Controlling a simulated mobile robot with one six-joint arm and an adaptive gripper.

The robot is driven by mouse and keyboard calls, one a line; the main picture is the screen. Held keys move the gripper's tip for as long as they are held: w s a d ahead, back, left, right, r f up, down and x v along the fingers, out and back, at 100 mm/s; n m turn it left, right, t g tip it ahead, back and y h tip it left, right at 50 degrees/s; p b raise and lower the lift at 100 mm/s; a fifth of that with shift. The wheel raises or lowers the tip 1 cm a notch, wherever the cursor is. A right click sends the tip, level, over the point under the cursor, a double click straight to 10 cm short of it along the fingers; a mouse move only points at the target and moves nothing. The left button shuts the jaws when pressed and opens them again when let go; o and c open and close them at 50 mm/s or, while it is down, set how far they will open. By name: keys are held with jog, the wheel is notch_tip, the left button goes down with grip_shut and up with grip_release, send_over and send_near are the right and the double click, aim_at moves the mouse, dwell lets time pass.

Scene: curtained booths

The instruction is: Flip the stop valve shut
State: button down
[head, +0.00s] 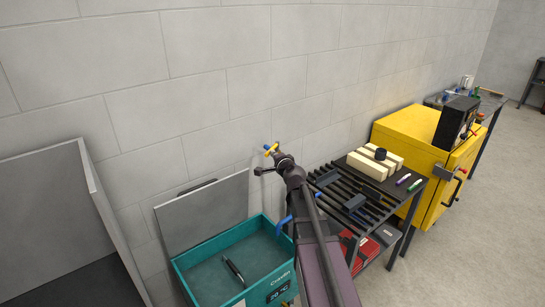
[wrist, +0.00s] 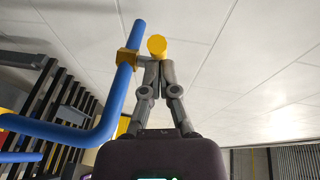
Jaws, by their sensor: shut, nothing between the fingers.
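The valve shows as a blue bent pipe (wrist: 104,118) with a yellow fitting (wrist: 127,62) and a yellow round-ended part (wrist: 157,45) beside it in the wrist view. In the head view its small yellow part (head: 270,150) shows against the wall, just beyond the end of my arm. My gripper (wrist: 150,66) is shut and empty, with its fingertips close under the yellow round end. I cannot tell whether they touch it. My arm hides much of the pipe in the head view; a short blue length (head: 283,222) shows beside it.
An open teal bath (head: 212,264) with a raised grey lid stands left of my arm. A black slatted rack (head: 340,180) with pale blocks (head: 370,166) stands to the right, then a yellow cabinet (head: 410,130). A grey-walled bin (head: 45,180) is at far left. Open floor lies right.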

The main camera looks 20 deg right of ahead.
jog(key=shift+w+a, duration=0.55)
jog(key=shift+a, duration=0.25)
jog(key=shift+w+a, duration=0.7)
jog(key=shift+w, duration=0.05)
jog(key=shift+s, duration=0.1)
jog(key=shift+s+d+r, duration=0.15)
jog(key=shift+s+d, duration=0.05)
jog(key=shift+s, duration=0.35)
jog(key=s+a+r+p, duration=0.2)
jog(key=s+a, duration=0.1)
jog(key=s, duration=0.8)
jog(key=shift+s+a, duration=0.15)
jog(key=shift+a, duration=0.15)
